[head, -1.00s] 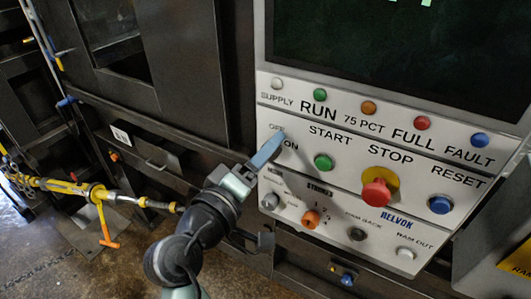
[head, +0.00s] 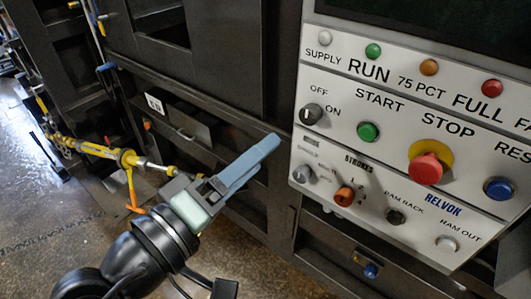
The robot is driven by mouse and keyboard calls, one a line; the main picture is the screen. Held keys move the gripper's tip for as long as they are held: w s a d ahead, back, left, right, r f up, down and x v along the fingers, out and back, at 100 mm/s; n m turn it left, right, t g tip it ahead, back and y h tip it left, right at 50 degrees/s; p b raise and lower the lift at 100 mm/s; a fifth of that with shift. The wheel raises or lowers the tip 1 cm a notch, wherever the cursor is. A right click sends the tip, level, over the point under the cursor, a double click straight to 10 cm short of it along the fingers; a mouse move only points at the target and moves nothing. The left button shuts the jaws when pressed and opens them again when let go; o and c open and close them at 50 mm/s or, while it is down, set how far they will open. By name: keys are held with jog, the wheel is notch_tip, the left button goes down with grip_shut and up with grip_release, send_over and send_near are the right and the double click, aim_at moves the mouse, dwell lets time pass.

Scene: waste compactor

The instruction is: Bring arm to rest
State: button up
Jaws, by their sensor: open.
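My gripper (head: 265,155) has pale blue fingers and a grey-green body. It is seen from the side, its jaws are open with nothing between them, and it points up and to the right. It is in front of the dark machine, left of the white control panel (head: 391,96), and appears clear of it. The black OFF/ON selector knob (head: 312,114) is uncovered to the right of the fingertips. My arm runs down to the lower left of the picture.
The panel carries a green START button (head: 368,132), a red STOP mushroom button (head: 427,168), a blue RESET button (head: 498,189) and an orange knob (head: 344,195). A yellow pipe with an orange handle (head: 130,185) is on the left. Bare floor shows at lower left.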

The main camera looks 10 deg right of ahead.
dwell(0.4)
jog(key=w+a+r+m+t+y, duration=0.1)
jog(key=w+r+t+y, duration=0.2)
jog(key=r, duration=0.4)
jog(key=w+a+r+m+t+y, duration=0.1)
jog(key=w+a+r+t+y, duration=0.15)
jog(key=r+t, duration=0.3)
jog(key=s+a+r+t+y, duration=0.1)
jog(key=s+r+t+y, duration=0.3)
jog(key=r, duration=0.5)
jog(key=s+a+r+t+y, duration=0.1)
jog(key=s+r+t+y, duration=0.2)
jog(key=s+r, duration=0.3)
notch_tip(320, 180, up, 3)
jog(key=shift+a+f+m+t+y, duration=0.15)
jog(key=shift+m+t+y, duration=0.2)
jog(key=shift+y, duration=0.3)
